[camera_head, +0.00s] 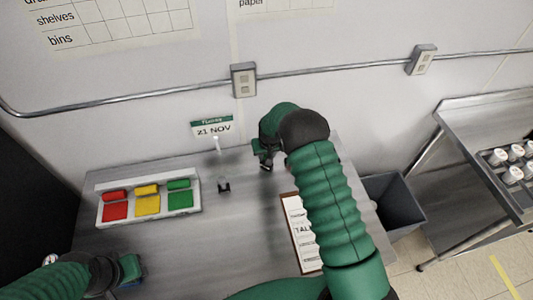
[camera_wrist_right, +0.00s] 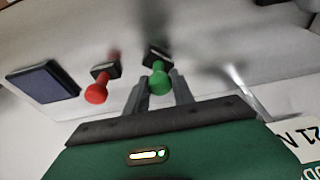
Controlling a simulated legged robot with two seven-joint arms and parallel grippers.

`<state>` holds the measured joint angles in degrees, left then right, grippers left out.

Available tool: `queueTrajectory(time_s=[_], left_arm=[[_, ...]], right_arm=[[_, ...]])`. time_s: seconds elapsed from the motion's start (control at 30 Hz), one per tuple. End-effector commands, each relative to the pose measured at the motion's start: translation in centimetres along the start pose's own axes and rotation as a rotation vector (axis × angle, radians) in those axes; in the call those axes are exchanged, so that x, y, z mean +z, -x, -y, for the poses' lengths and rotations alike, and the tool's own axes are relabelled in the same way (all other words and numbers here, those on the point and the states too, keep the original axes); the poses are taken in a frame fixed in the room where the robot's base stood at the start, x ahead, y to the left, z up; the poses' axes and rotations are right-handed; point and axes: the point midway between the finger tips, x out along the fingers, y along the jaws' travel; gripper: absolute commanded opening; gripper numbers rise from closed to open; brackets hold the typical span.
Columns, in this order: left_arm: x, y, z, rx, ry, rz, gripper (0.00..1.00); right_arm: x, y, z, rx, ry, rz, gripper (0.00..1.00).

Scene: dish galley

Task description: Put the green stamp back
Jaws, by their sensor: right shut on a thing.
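In the right wrist view, the green stamp (camera_wrist_right: 160,82) has a round green knob and a dark block at its other end. My right gripper (camera_wrist_right: 158,95) is shut on it, one finger on each side of the knob. A red stamp (camera_wrist_right: 97,92) of the same shape stands to its left, apart from it. In the head view my right gripper (camera_head: 264,158) is at the back of the table, right of the date sign; I cannot make out the stamp there. My left gripper (camera_head: 130,268) is at the front left; its fingers are unclear.
A dark blue pad (camera_wrist_right: 43,82) lies left of the red stamp. A date sign (camera_head: 212,127) on a post stands at the back. A white tray (camera_head: 98,212) with red, yellow and green parts is at left. A clipboard (camera_head: 302,230) lies partly under my right arm. A grey bin (camera_head: 395,205) stands at right.

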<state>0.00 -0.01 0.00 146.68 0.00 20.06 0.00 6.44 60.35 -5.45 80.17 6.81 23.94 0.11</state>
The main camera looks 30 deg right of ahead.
Motion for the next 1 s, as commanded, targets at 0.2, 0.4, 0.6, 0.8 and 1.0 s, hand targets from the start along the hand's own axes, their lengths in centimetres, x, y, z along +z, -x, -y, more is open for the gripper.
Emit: queueTrajectory(time_s=[0.2,0.4,0.6,0.8,1.0], left_arm=[[-0.1,0.2,0.0,0.0,0.0,0.0,0.36],[0.0,0.1,0.0,0.0,0.0,0.0,0.36],[0.0,0.1,0.0,0.0,0.0,0.0,0.36],[-0.1,0.4,0.0,0.0,0.0,0.0,0.36],[0.1,-0.6,0.0,0.0,0.0,0.0,0.36]], right_arm=[[0.1,-0.5,0.0,0.0,0.0,-0.004,0.03],[0.1,-0.6,0.0,0.0,0.0,-0.003,0.4],[0.1,-0.6,0.0,0.0,0.0,-0.003,0.51],[0.0,-0.3,0.0,0.0,-0.001,-0.003,0.51],[0.1,2.7,0.0,-0.001,-0.001,-0.007,0.51]])
